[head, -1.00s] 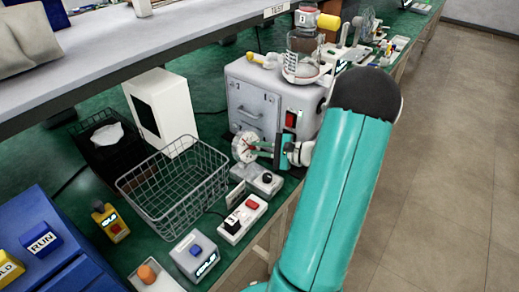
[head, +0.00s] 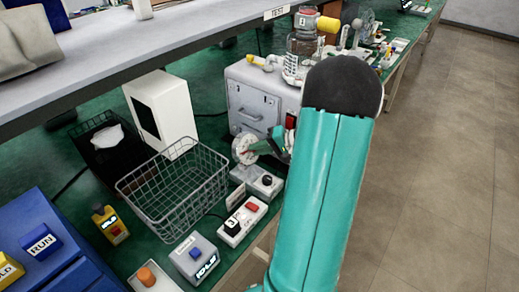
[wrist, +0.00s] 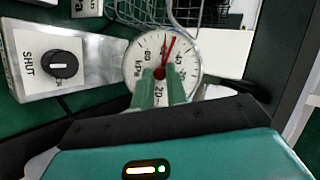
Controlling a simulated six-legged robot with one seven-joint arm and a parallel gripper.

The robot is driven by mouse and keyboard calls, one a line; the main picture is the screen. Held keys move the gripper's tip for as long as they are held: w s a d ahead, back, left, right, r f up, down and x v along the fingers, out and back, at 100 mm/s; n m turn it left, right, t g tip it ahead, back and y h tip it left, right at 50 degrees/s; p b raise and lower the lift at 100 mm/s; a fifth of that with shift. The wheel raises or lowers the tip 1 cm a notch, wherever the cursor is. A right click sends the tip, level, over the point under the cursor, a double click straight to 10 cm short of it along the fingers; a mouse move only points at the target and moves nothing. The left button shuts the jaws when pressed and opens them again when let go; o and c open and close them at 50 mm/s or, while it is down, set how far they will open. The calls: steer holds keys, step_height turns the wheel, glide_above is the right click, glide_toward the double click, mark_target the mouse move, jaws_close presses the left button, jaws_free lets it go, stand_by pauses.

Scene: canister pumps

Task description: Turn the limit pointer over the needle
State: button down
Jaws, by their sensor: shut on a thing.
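A round white pressure gauge (head: 243,149) marked kPa faces my gripper; its dial (wrist: 148,62) is large in the wrist view. A red pointer (wrist: 171,46) runs from the hub to the upper rim, leaning slightly right. A separate needle cannot be told apart clearly. My gripper (wrist: 161,78) has its two green fingers at the dial's centre, shut on the red hub knob (wrist: 160,72) of the limit pointer. The fingers hide the lower middle of the dial.
A wire basket (head: 175,190) stands left of the gauge. A grey cabinet (head: 250,105) with a glass jar (head: 300,55) is behind. A grey box with a black SHUT knob (wrist: 60,64) sits beside the gauge. A switch box (head: 240,222) is in front.

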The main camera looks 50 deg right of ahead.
steer(key=shift+r+n+g+h, duration=0.1)
steer(key=shift+n+g+h, duration=0.2)
steer(key=shift+n, duration=0.5)
steer(key=c, duration=1.4)
jaws_free()
steer(key=v, duration=1.3)
steer(key=shift+s+r, duration=0.2)
steer(key=shift+s, duration=0.1)
steer(key=shift+d, duration=0.1)
